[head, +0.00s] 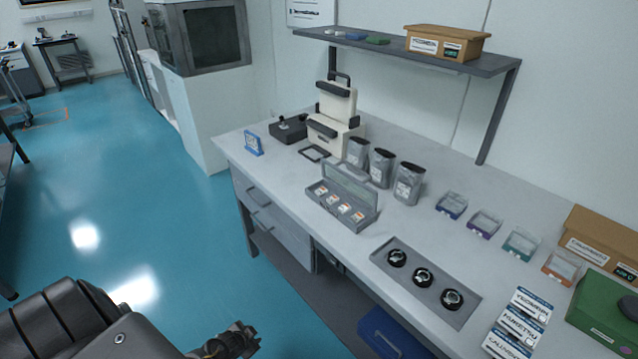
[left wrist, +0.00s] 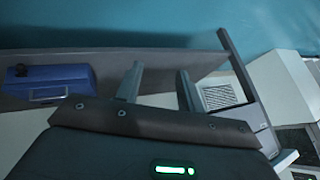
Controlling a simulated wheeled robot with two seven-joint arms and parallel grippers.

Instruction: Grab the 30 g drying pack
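No label reading 30 g is legible, so I cannot tell which item is the 30 g drying pack. A grey open-lidded case (head: 322,207) on the bench holds several small white packs with orange marks (head: 341,207). Behind it stand three grey pouch-like containers with dark tops (head: 381,169), labels too small to read. My left gripper (head: 240,340) is low at the bottom edge of the head view, in front of the bench and well below its top. In the left wrist view its two fingers (left wrist: 158,88) are apart with nothing between them. My right gripper is not in view.
A tray with three black round parts (head: 386,252), small lidded boxes (head: 485,222), white labelled boxes (head: 520,318) and a green case (head: 606,312) fill the bench's right side. A shelf (head: 395,52) overhangs the back. A blue box (head: 392,335) sits below.

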